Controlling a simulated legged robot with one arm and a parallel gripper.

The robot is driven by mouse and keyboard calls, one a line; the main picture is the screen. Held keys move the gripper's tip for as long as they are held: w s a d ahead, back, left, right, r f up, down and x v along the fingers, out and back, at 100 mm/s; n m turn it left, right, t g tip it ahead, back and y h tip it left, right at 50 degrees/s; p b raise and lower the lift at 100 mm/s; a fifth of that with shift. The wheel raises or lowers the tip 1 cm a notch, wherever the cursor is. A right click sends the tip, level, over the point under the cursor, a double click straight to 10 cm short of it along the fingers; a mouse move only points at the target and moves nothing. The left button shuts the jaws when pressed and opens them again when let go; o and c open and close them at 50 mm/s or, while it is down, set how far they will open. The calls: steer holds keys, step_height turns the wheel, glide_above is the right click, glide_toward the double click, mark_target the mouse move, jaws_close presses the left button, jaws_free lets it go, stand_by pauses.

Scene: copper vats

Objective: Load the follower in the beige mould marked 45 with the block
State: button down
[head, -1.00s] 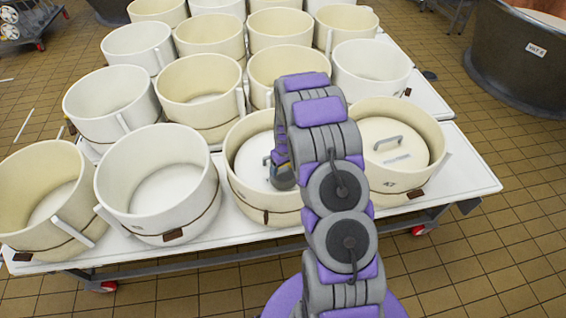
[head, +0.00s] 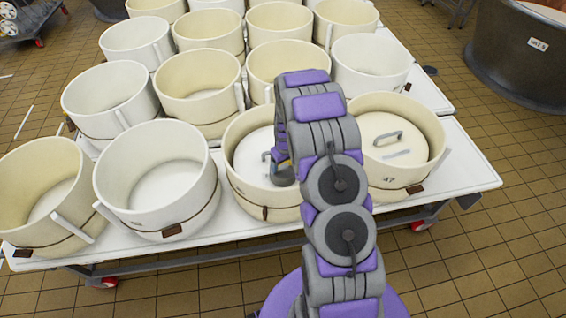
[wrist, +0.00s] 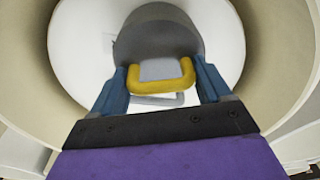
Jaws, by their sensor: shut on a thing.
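My gripper (wrist: 160,86) is shut on the yellow handle (wrist: 187,72) of a dark grey rounded block (wrist: 140,37). In the head view the block (head: 284,177) is a small grey shape under my arm's end, inside a beige mould (head: 250,198). That mould holds a white follower (head: 247,160) with a grey handle; the follower (wrist: 90,55) also shows around the block in the wrist view. I cannot tell whether the block touches the follower. My arm hides the mould's right part, and I can read no number on it.
A beige mould marked 47 (head: 425,178) with a follower and handle stands right of my arm. An open white mould (head: 157,205) stands to the left. Several more beige and white moulds fill the white table (head: 465,170) behind. A dark vat (head: 505,60) stands at the right.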

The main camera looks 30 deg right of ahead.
steer(key=shift+f, duration=0.65)
stand_by(0.8)
jaws_free()
steer(key=shift+a, duration=0.1)
steer(key=shift+r+p, duration=0.9)
steer(key=shift+r, duration=2.55)
